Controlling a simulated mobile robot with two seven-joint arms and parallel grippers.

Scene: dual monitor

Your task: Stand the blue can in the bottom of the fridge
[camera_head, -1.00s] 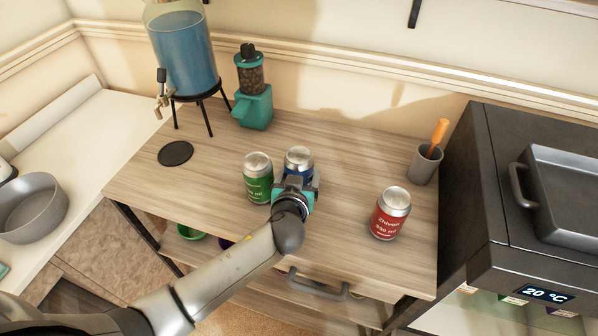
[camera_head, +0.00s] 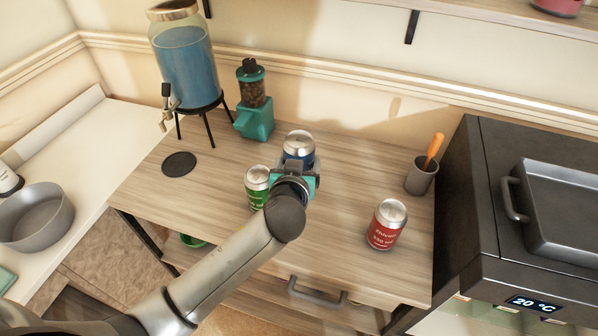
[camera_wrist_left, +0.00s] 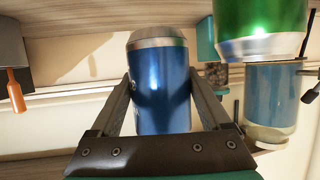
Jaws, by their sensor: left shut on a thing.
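The blue can (camera_head: 299,148) is upright between the fingers of my left gripper (camera_head: 297,172). In the left wrist view the blue can (camera_wrist_left: 162,88) fills the space between both fingers, and the gripper is shut on it. In the head view the gripper hides its lower part; it appears raised off the wooden table. The green can (camera_head: 257,186) stands close by, partly behind the gripper. A dark appliance (camera_head: 452,200) with a "20 °C" display stands at the right, possibly the fridge; a lit space shows below the display. My right gripper is not in view.
A red can (camera_head: 387,224) stands on the wooden table (camera_head: 335,235). A grey cup (camera_head: 421,176) with an orange-handled tool is near the appliance. A blue drink dispenser (camera_head: 188,65) and a teal grinder (camera_head: 253,105) stand at the back. A metal tray (camera_head: 560,215) lies on the appliance.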

